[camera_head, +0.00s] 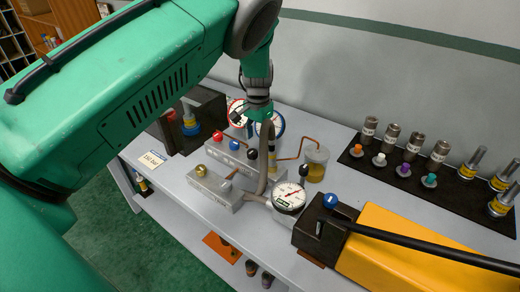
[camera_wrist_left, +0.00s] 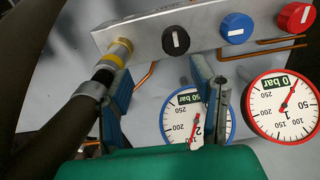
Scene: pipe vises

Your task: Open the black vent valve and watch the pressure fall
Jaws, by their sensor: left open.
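The black valve knob (camera_head: 252,153) is at the right end of a row on a grey manifold, beside a blue knob (camera_head: 234,145) and a red knob (camera_head: 218,136). The black knob also shows in the wrist view (camera_wrist_left: 175,40), its white mark roughly vertical. My left gripper (camera_head: 260,112) is above and behind the manifold. In the wrist view its open fingers (camera_wrist_left: 160,75) are apart, with the black knob beyond the tips, untouched. A blue-rimmed gauge (camera_wrist_left: 190,118) is partly hidden by a finger. A red-rimmed gauge (camera_wrist_left: 285,107) shows its needle. My right gripper is not in view.
A dark hose (camera_wrist_left: 75,115) runs close by the left finger. A beaker of yellow liquid (camera_head: 316,168) and a white gauge (camera_head: 289,196) stand right of the manifold. A yellow pump (camera_head: 385,245) fills the front right. Fittings cover a black mat (camera_head: 400,165).

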